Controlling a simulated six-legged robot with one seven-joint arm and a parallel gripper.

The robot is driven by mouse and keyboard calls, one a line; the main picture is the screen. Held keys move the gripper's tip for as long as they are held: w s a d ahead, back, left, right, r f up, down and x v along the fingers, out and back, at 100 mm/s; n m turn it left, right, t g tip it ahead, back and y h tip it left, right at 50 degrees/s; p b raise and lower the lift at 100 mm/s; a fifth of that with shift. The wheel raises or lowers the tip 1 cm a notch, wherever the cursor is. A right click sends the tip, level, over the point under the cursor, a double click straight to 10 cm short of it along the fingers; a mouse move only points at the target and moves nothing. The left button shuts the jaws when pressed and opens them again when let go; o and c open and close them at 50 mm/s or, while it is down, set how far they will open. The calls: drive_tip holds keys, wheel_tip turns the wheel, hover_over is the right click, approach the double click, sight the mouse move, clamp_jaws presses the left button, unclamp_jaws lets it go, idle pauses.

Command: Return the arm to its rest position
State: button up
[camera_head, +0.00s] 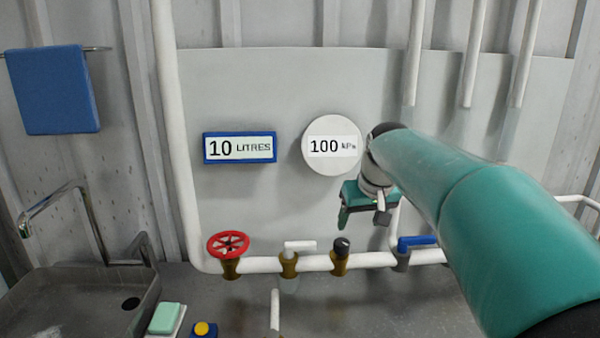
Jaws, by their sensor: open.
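My teal arm (470,205) reaches in from the lower right toward the wall panel. My gripper (362,212) hangs at its end, below and right of the round gauge. It looks empty, and its fingers are apart. It is above the pipe with the valves and seems clear of them, though its distance from the wall is hard to tell. My arm hides part of the panel and the pipe on the right.
A pipe carries a red handwheel (228,245), a white-handled valve (290,258), a black-knobbed valve (340,256) and a blue-handled valve (410,245). Above are a "10 LITRES" display (240,148) and a "100 kPa" gauge (332,146). A sink (80,300) stands at left.

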drive_tip(key=s+f, duration=0.3)
drive_tip(key=s, duration=0.6)
drive_tip(key=s+f+m, duration=0.1)
drive_tip(key=s+f, duration=0.2)
drive_tip(key=s, duration=0.6)
drive_tip(key=s+a+f, duration=0.1)
drive_tip(key=s+f, duration=0.2)
drive_tip(key=s, duration=0.7)
drive_tip(key=shift+f+m+t+h, duration=0.3)
drive_tip(key=shift+f+t+h, duration=0.1)
idle(1.0)
